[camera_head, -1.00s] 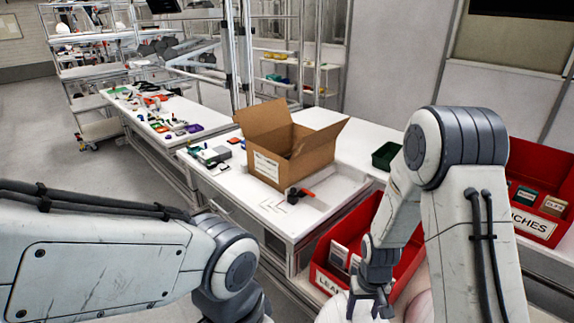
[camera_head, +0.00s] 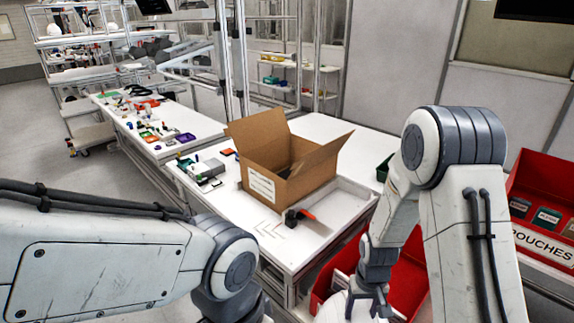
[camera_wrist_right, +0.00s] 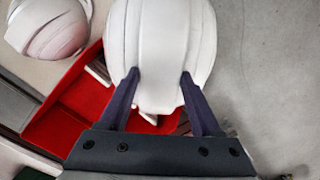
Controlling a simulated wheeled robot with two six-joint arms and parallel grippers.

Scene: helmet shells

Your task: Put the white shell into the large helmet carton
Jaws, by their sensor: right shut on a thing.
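The large helmet carton (camera_head: 300,192) is an open brown box with its flaps raised and a white label on its front. It stands on the white workbench in the head view. My right gripper (camera_head: 368,303) is low in the head view, in front of the bench and to the carton's lower right. It is shut on the white shell (camera_head: 333,307), which the bottom edge of the picture cuts off. In the right wrist view the fingers (camera_wrist_right: 160,78) grip the white shell (camera_wrist_right: 165,40) from both sides. My left arm enters at lower left; its gripper is out of view.
A red bin (camera_head: 408,270) is beside and behind the held shell; a red POUCHES bin (camera_head: 550,245) is at right. A black-and-orange tool (camera_head: 298,217) lies before the carton. Another pale shell (camera_wrist_right: 48,32) shows in the right wrist view.

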